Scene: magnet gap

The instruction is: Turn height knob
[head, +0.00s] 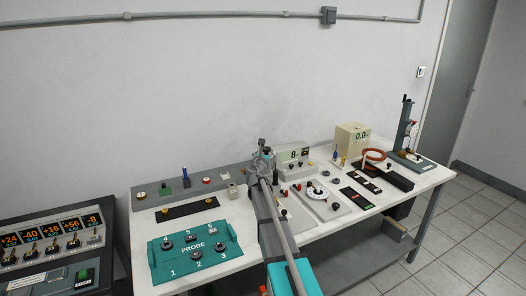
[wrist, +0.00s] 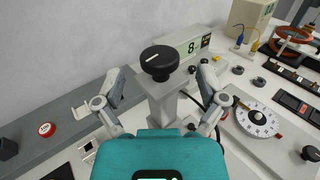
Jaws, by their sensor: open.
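A round black knob (wrist: 158,60) with a white line on its top sits on a pale grey post, ahead of my gripper in the wrist view. It appears to be the height knob, though no label on it is readable. My gripper (wrist: 158,74) is open and empty, with one finger to the left of the knob and the other to the right. I cannot tell whether the fingers are level with the knob or touch it. In the head view my gripper (head: 262,156) is over the middle of the bench, and my arm hides part of what lies there.
A display reading 8 (wrist: 193,47) stands close behind the knob. A white dial (wrist: 258,119) is on a panel to the right. A red button (wrist: 47,130) is on the grey strip at left. A teal PROBE panel (head: 166,283) lies at the bench's front left.

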